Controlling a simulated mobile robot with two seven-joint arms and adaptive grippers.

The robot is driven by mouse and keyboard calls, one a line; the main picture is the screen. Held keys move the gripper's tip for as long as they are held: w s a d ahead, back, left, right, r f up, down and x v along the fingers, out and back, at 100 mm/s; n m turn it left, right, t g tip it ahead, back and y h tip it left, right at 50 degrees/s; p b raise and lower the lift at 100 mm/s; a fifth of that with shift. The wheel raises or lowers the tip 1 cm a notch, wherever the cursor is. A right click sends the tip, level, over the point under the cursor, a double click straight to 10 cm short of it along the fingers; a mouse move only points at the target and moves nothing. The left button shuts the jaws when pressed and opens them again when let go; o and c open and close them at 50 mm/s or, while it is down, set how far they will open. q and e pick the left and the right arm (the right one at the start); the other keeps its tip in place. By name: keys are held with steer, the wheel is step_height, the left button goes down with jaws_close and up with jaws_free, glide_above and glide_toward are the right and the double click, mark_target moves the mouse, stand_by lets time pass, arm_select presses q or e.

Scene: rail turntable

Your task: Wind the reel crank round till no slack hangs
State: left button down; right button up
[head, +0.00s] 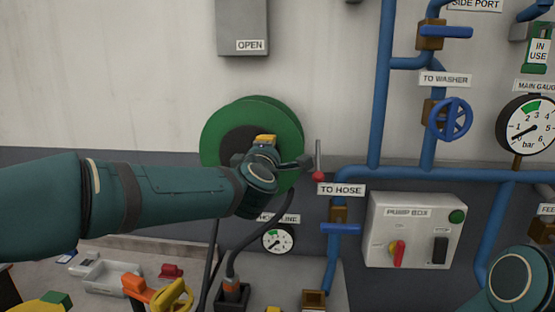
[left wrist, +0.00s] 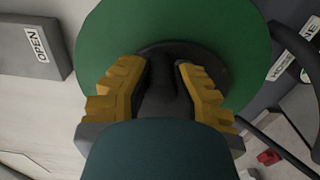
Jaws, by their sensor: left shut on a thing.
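The green reel (head: 219,128) with its dark hub is on the wall, and it fills the upper middle of the left wrist view (left wrist: 105,45). My left gripper (head: 268,143) is in front of the hub. In the left wrist view its yellow-padded fingers (left wrist: 165,85) are on either side of a dark part (left wrist: 168,95), which I take for the reel crank; most of it is hidden. A dark hose (head: 258,228) curves down from the reel's lower right to a fitting with an orange band (head: 232,284). My right gripper is out of view.
Right of the reel are a grey rod with a red knob (head: 318,176), blue pipes (head: 381,90) and the pump box (head: 415,230). A grey box (head: 243,25) hangs above. Below are a hose-line gauge (head: 277,240), a grey tray (head: 105,280) and a yellow handwheel (head: 173,297).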

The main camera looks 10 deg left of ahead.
mark_target(258, 135)
arm_select(q)
steer(key=shift+a+r, duration=0.1)
steer(key=shift+r, duration=0.15)
steer(key=shift+a+r+p, duration=0.3)
steer(key=shift+r, duration=0.2)
steer(key=shift+a+r, duration=0.1)
steer(key=shift+a, duration=0.05)
steer(key=shift+a+r, duration=0.45)
steer(key=shift+a, duration=0.3)
